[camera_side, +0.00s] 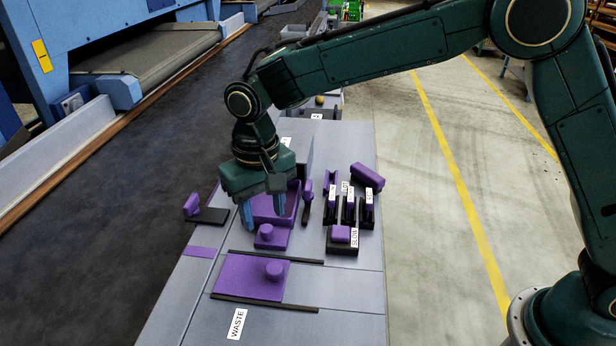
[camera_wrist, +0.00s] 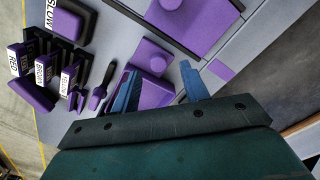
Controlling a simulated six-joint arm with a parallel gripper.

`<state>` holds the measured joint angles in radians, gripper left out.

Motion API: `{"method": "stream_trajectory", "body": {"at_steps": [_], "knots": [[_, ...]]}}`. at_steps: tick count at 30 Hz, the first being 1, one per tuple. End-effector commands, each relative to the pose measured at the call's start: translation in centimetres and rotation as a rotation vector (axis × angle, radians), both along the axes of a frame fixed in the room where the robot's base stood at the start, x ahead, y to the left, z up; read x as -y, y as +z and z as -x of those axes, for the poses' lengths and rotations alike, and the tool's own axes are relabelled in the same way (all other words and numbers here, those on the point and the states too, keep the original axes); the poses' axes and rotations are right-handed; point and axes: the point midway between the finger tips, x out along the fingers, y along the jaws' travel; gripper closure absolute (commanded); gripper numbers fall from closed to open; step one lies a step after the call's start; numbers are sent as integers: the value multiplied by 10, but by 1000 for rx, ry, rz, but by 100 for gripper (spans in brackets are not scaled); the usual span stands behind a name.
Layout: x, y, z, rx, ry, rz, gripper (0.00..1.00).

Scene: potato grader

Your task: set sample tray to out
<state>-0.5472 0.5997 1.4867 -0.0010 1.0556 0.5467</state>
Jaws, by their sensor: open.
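A purple tray-like piece (camera_side: 291,208) with a raised edge lies under my gripper in the side view. A smaller purple plate with an upright round knob (camera_side: 267,232) adjoins its near side; this looks like the sample tray, though no label for it is readable. In the wrist view the knob (camera_wrist: 156,54) stands just beyond the fingertips and the tray-like piece (camera_wrist: 155,97) shows between the fingers. My gripper hides part of the tray-like piece.
A larger purple plate with a knob (camera_side: 245,276) lies between dark rails near the WASTE label (camera_side: 237,324). Several labelled purple switches (camera_side: 350,200) and a SLOW button (camera_side: 341,236) stand to the right. A purple-ended lever (camera_side: 193,205) sits left.

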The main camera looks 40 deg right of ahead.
Motion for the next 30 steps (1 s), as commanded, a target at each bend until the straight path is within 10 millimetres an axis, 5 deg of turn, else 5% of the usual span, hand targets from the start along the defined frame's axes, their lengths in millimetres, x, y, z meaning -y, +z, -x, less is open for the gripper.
{"method": "stream_trajectory", "body": {"at_steps": [15,30], "knots": [[-1,84,0,2,3,-2,55],[-1,103,1,0,3,-1,55]]}}
